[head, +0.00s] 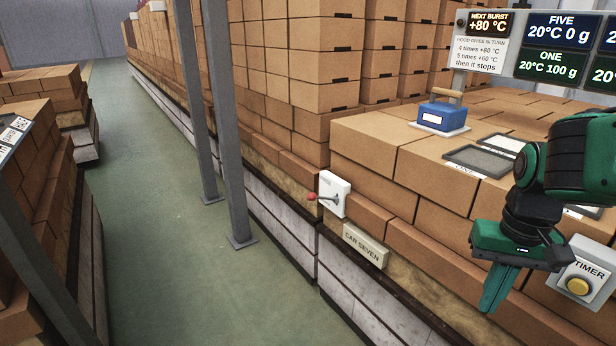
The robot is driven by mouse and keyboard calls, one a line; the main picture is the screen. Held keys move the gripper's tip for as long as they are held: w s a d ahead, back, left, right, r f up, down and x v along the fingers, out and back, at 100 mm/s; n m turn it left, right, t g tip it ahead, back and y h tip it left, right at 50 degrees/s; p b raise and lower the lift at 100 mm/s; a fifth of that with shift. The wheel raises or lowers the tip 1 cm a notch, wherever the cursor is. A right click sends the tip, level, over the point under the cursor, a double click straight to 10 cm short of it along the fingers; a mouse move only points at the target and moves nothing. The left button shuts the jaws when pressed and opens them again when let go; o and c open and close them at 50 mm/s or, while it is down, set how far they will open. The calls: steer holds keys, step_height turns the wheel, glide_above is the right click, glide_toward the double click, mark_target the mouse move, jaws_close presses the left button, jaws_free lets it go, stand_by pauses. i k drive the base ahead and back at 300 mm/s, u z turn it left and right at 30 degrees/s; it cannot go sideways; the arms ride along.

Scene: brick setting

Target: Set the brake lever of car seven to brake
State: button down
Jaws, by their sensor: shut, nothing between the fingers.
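The brake lever (323,197) sticks out from a white plate (336,194) on the side of the brick car and ends in a red knob (311,196). The lettering on the plate is too small to read. A label reading CAR SEVEN (365,246) is fixed just below and to the right of the plate. My gripper (490,303) is at the right, pointing down, with its green fingers together and nothing held. It is well to the right of the lever and apart from it.
A TIMER box with a yellow button (578,286) is just right of my gripper. A blue box (442,117) and dark-framed panels (484,160) lie on the brick top. Grey posts (228,130) stand left of the lever. The green floor aisle (160,200) is clear.

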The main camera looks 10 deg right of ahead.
mark_target(311, 196)
steer(key=i, duration=1.05)
